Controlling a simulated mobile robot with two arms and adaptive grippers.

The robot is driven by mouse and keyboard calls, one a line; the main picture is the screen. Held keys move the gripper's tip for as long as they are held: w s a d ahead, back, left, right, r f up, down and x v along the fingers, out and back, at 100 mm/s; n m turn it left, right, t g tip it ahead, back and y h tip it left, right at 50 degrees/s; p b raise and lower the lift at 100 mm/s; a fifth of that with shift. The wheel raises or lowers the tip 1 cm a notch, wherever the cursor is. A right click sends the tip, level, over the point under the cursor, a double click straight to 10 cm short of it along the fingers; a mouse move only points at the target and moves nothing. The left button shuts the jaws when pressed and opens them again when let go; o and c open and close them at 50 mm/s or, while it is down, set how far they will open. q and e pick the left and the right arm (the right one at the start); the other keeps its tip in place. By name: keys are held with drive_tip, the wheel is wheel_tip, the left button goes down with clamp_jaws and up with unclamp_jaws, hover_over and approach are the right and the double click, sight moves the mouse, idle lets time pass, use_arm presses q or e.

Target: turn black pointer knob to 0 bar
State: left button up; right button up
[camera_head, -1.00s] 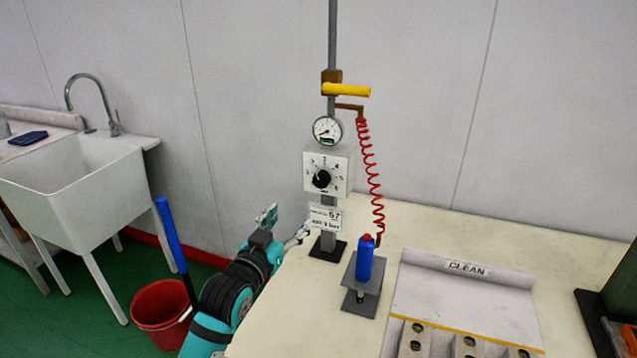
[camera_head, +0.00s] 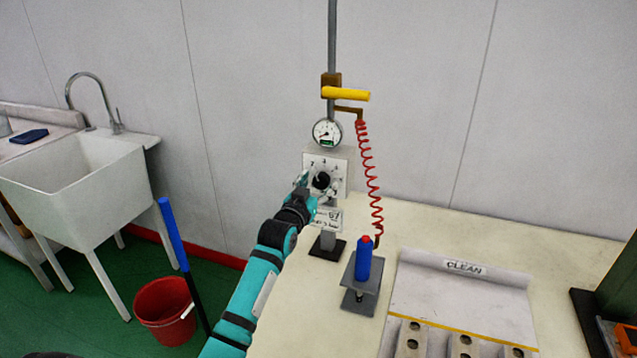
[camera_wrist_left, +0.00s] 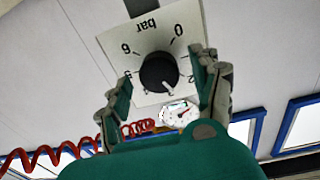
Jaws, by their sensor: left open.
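The black pointer knob (camera_head: 321,180) sits on the white dial plate (camera_head: 341,165) of the regulator box. In the left wrist view the knob (camera_wrist_left: 159,73) is round and dark, with a light pointer mark at its lower edge. The dial plate (camera_wrist_left: 117,42) there shows "bar", 0 and 6; the lower numbers are partly covered. My left gripper (camera_wrist_left: 165,85) is open, with one finger on each side of the knob. I cannot tell whether the fingers touch it. In the head view my left gripper (camera_head: 316,186) is in front of the dial. My right gripper is not in view.
A round gauge (camera_head: 327,132) and a yellow lever (camera_head: 346,94) are above the box. A red coiled hose (camera_head: 369,175) hangs right of it. A blue bottle (camera_head: 363,262) stands on a grey stand. A white sign (camera_head: 329,218) hangs below the dial, partly behind my gripper.

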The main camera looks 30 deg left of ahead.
use_arm(q)
drive_tip(key=shift+w, duration=0.25)
drive_tip(key=c, duration=1.2)
drive_tip(key=shift+o, duration=0.2)
